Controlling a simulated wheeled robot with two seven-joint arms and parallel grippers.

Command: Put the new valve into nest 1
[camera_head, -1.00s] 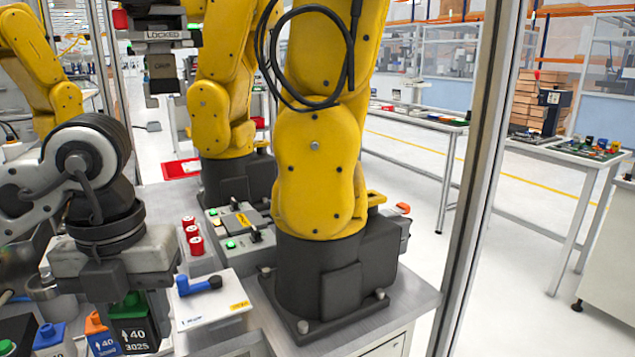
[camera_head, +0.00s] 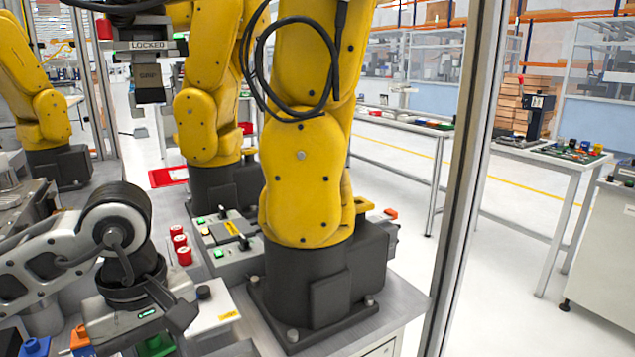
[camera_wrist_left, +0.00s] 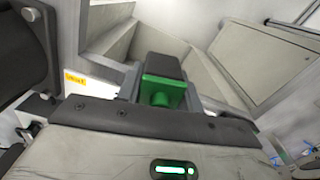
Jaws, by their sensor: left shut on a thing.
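My left gripper (camera_head: 155,338) is low at the bottom left of the head view. It is shut on a green-topped valve (camera_head: 157,346), whose lower part is cut off by the frame edge. In the left wrist view the valve (camera_wrist_left: 160,92) shows green with a dark top, between the grey fingers just beyond the palm. I cannot tell whether it is clear of what lies under it. I cannot make out nest 1. My right gripper is out of view.
Blue (camera_head: 36,346) and orange (camera_head: 80,338) pieces stand left of my gripper. Several red cylinders (camera_head: 180,248) stand behind it. A large yellow arm on a dark base (camera_head: 310,290) stands close on the right. Grey slanted walls (camera_wrist_left: 225,75) surround the valve in the wrist view.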

